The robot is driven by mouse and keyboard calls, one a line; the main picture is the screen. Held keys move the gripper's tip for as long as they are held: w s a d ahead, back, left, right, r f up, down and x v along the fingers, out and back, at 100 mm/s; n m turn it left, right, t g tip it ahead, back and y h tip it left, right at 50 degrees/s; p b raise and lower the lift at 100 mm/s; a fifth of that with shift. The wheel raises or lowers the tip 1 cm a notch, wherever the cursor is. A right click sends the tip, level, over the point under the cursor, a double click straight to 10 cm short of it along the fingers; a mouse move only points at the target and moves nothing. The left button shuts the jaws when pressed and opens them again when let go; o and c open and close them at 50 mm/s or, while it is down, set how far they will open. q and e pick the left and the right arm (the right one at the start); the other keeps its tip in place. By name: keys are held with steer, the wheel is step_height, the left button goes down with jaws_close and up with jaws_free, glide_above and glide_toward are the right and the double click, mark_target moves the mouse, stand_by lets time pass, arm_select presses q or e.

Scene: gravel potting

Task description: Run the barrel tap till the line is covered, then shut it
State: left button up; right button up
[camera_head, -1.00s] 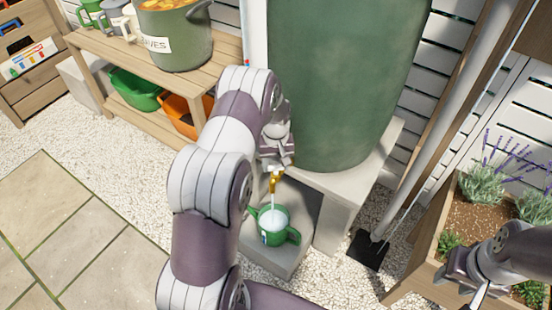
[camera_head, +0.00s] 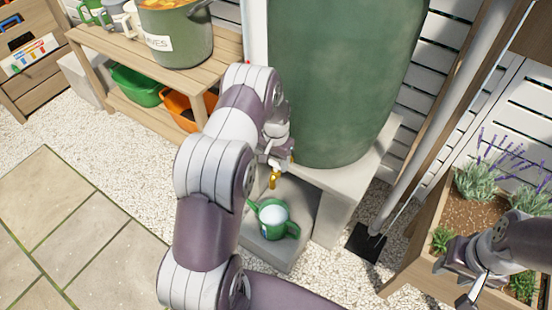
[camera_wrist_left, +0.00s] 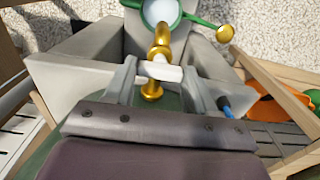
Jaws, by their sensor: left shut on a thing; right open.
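The green barrel (camera_head: 330,80) stands on a grey stand, with its brass tap (camera_head: 273,181) low at the front. No water stream shows below the tap. A green watering can (camera_head: 290,229) stands upright under it with pale water inside; it also shows in the left wrist view (camera_wrist_left: 192,20). I cannot make out the fill line. My left gripper (camera_head: 278,152) is shut on the tap's white lever (camera_wrist_left: 160,71), which lies crosswise between the fingers in the left wrist view. My right gripper (camera_head: 462,282) is open and empty near the planter.
A wooden bench (camera_head: 220,55) at the left holds a large green pot (camera_head: 180,38) and mugs, with green and orange tubs below. A wooden planter (camera_head: 425,245) with lavender is at the right. A downpipe (camera_head: 440,110) stands beside the barrel. Paving at lower left is clear.

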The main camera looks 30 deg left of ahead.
mark_target(276, 163)
stand_by(0.5)
arm_select(q)
steer(key=o, duration=1)
steer(key=shift+o, duration=0.2)
steer(key=shift+r, duration=0.1)
step_height(276, 163, up, 13)
steer(key=p, duration=0.1)
steer(key=shift+f+p, duration=0.2)
steer(key=shift+p, duration=0.2)
